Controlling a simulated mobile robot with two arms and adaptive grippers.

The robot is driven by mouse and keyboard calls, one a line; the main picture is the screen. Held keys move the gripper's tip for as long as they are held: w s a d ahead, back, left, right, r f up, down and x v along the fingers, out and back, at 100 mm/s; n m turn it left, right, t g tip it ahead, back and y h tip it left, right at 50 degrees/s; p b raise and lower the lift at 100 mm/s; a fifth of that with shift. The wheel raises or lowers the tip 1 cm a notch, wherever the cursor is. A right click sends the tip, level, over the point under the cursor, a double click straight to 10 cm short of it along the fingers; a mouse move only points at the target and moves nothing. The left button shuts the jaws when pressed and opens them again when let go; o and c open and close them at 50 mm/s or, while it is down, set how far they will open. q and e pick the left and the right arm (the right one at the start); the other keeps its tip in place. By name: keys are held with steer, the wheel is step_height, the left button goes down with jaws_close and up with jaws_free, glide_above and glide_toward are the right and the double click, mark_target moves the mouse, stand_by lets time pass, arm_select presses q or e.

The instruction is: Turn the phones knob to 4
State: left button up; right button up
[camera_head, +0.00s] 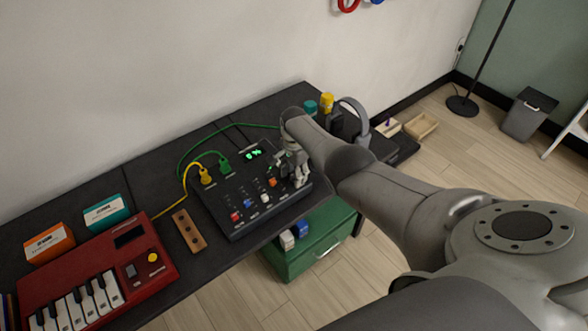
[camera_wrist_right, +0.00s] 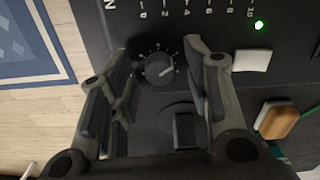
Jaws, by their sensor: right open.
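The black mixer panel (camera_head: 229,208) lies on the dark table, with coloured slider caps, plugged cables and a green lit display. My right gripper (camera_head: 301,177) is over its right end. In the right wrist view a dark round knob (camera_wrist_right: 159,69) with a light pointer line and scale marks around it sits between the open fingers of my right gripper (camera_wrist_right: 158,82). No finger visibly touches the knob. Its label and scale numbers are too small to read. A second, larger dark knob shape (camera_wrist_right: 184,128) is nearer the palm. My left gripper is not in view.
A red keyboard (camera_head: 150,268), a wooden block with holes (camera_head: 189,231) and two small boxes stand left of the panel. Headphones (camera_head: 357,118) and yellow and teal containers stand beyond my right arm. A green drawer cabinet (camera_head: 310,243) is below the table edge.

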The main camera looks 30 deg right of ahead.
mark_target(294, 175)
steer(key=shift+r, duration=0.15)
step_height(294, 175, up, 12)
stand_by(0.6)
stand_by(0.3)
